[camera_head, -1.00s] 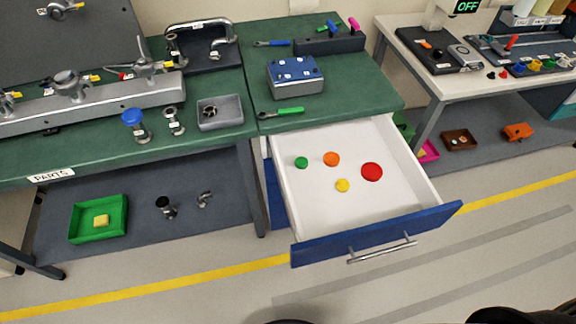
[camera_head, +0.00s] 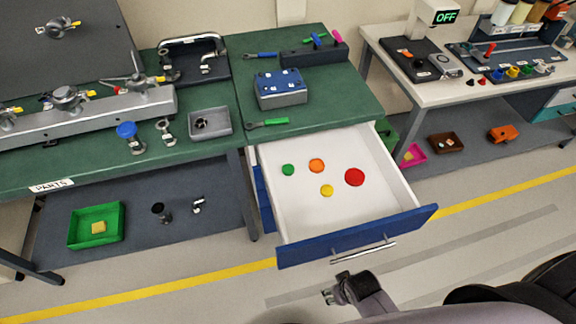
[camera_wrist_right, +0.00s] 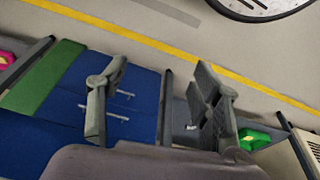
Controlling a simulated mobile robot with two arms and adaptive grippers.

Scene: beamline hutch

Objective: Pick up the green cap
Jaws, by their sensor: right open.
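The green cap (camera_head: 288,170) is a small round disc lying in the open white drawer (camera_head: 300,215), near its left back part. An orange cap (camera_head: 316,166), a yellow cap (camera_head: 327,190) and a larger red cap (camera_head: 355,177) lie to its right. My right gripper (camera_head: 332,294) is in front of the drawer's blue front, apart from it and from the caps. In the right wrist view my right gripper (camera_wrist_right: 160,105) is open with nothing between its fingers. My left gripper is not in view.
The drawer's blue front and handle (camera_head: 364,252) stick out toward me. The green bench top (camera_head: 330,98) above it holds a blue-topped box (camera_head: 280,88) and a green-handled tool (camera_head: 268,123). A green bin (camera_head: 96,226) stands on the lower shelf.

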